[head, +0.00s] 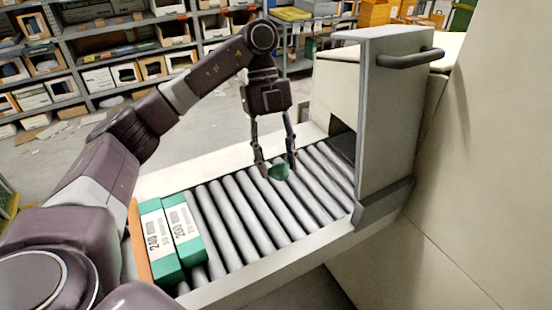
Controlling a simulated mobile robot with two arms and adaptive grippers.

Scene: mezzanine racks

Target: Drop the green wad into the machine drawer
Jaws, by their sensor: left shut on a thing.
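My left gripper (277,172) points down over the far part of the drawer and is shut on the green wad (279,171), a small dark green lump between its fingertips. The machine drawer (300,243) is pulled out, with a floor of grey rollers and a pale rim. The wad is over the rollers; I cannot tell whether it touches them. At the drawer's left end lie two white and green boxes (169,232) side by side, beside an orange strip. My right gripper is not in view.
The drawer's upright grey front panel (376,120) with a dark handle (410,58) stands at the right, by the pale machine body (480,170). Shelves of boxes (110,60) line the back. The rollers between the boxes and the gripper are bare.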

